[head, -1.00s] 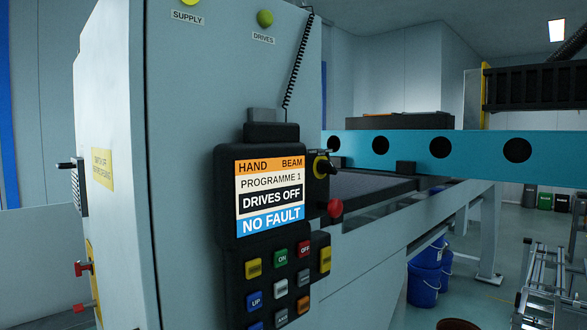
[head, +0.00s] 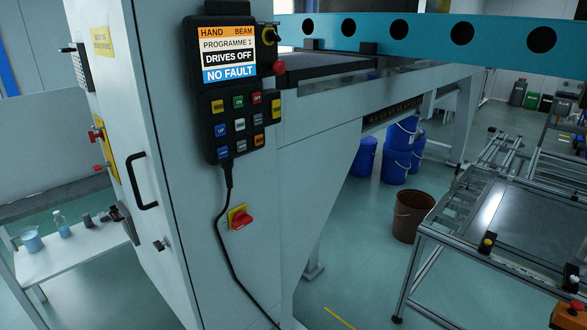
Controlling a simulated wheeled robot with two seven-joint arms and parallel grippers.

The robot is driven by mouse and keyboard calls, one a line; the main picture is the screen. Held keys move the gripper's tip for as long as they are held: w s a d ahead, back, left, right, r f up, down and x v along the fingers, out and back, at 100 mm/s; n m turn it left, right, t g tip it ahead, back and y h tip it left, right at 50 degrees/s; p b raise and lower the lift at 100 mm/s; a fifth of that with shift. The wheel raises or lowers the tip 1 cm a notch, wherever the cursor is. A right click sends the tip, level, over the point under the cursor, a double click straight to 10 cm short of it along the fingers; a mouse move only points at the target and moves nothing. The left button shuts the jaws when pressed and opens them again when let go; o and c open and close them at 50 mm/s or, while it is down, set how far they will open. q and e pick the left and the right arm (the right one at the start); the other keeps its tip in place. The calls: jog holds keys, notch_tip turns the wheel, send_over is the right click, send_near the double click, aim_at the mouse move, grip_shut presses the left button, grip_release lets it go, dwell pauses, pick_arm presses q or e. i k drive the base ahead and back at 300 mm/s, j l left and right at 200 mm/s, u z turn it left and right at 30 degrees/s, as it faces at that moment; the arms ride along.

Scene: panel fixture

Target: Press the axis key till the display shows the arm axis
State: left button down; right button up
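The pendant (head: 229,90) hangs upright on the grey cabinet's face. Its display (head: 228,56) reads HAND and BEAM on the top orange line, then PROGRAMME 1, DRIVES OFF and NO FAULT. Below are coloured keys, among them a green ON key (head: 238,102), a red OFF key (head: 257,98) and a blue UP key (head: 220,130). A dark grey key (head: 240,147) in the middle of the bottom row seems to be the axis key; its label is too small to read surely now. Neither of my grippers is in view.
A red mushroom button (head: 279,68) juts from the pendant's right side. A brown bucket (head: 412,216) and a metal-framed table (head: 500,225) stand right.

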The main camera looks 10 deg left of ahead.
aim_at(241, 145)
jog(key=k+l+z, duration=0.2)
jog(key=k+l, duration=0.15)
jog(key=k+l+z, duration=0.2)
jog(key=l, duration=0.3)
jog(key=k+j, duration=0.05)
jog(key=k, duration=0.05)
